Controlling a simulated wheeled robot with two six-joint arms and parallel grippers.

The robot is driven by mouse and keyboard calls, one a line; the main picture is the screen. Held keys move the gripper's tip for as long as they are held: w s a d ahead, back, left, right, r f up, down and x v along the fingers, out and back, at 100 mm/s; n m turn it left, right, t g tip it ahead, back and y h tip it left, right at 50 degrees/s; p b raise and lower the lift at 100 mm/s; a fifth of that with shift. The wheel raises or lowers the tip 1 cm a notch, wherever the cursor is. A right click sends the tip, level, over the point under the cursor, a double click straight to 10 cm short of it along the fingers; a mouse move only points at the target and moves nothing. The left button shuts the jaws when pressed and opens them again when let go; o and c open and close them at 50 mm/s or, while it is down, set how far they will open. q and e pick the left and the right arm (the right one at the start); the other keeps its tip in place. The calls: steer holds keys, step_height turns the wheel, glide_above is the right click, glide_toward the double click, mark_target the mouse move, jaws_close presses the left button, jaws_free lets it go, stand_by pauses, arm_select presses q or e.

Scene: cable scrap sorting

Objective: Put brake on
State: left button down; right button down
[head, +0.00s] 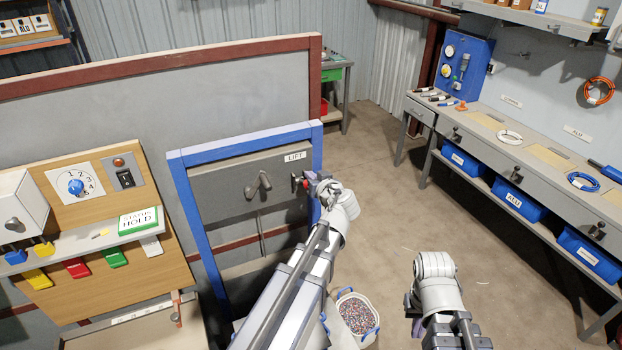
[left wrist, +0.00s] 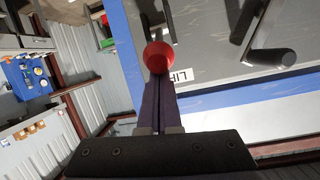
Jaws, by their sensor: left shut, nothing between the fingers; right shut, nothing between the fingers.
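A lever with a red ball knob (head: 306,183) stands out from the grey lift panel (head: 215,187), below the LIFT label (head: 294,157). In the left wrist view the red knob (left wrist: 159,57) is just beyond the tips of my left gripper (left wrist: 159,82), whose two dark fingers are closed together with nothing between them. I cannot tell whether the fingertips touch the knob. In the head view my left gripper (head: 316,187) is at the right side of the knob, partly hidden by its wrist.
A crank handle (head: 258,185) sits left of the knob, inside the blue frame (head: 194,222). A bucket of granules (head: 374,329) stands on the floor below my left arm. A control board (head: 110,215) is at left and a workbench (head: 520,155) at right. The floor between is mostly clear.

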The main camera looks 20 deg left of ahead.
arm_select(q)
step_height(320, 180, down, 10)
steer(key=s+d+t+y+b, duration=0.1)
steer(key=d+t+y+b, duration=0.1)
steer(key=b, duration=1.8)
steer(key=shift+s+f+t+y+b, duration=0.25)
steer(key=shift+s+t+y+b, duration=0.1)
steer(key=shift+t+y, duration=0.55)
steer(key=shift+s+f, duration=0.2)
step_height(320, 180, up, 5)
steer(key=d+p, duration=0.2)
steer(key=p, duration=0.2)
steer(key=s+d+f+b, duration=0.5)
steer(key=f+b, duration=0.1)
steer(key=shift+s+f+m+t, duration=0.25)
steer(key=shift+m+t, duration=0.05)
steer(key=shift+f, duration=0.1)
